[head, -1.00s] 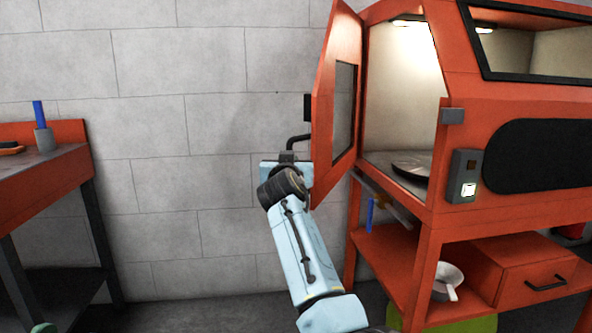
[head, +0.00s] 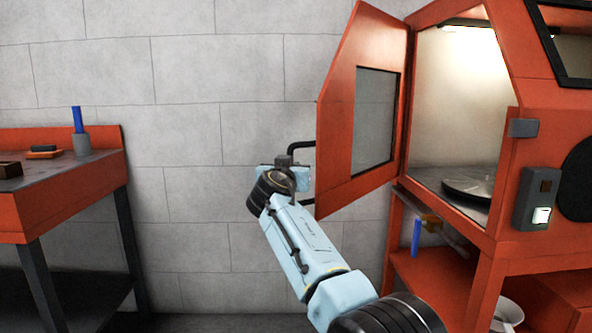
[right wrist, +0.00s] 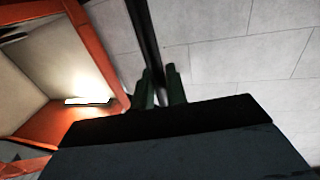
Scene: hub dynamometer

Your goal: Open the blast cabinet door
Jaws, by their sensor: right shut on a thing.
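The orange-red blast cabinet (head: 455,200) stands at the right with its door (head: 335,120) swung well open to the left. The door's inner face and its dark-framed window (head: 375,115) show. The black bar handle (head: 303,145) is on the door's outer side, by its free left edge, and is partly hidden. My right gripper (head: 288,168) is at this handle. In the right wrist view, its two fingers (right wrist: 160,88) are shut around the dark handle bar (right wrist: 148,45). My left gripper is not in view.
Inside the lit cabinet is a dark round turntable (head: 470,187). A switch box (head: 537,198) is on the cabinet front. A red-sided workbench (head: 65,190) with a blue item in a grey cup (head: 80,143) stands at the left. Grey block wall lies behind, with free room between bench and door.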

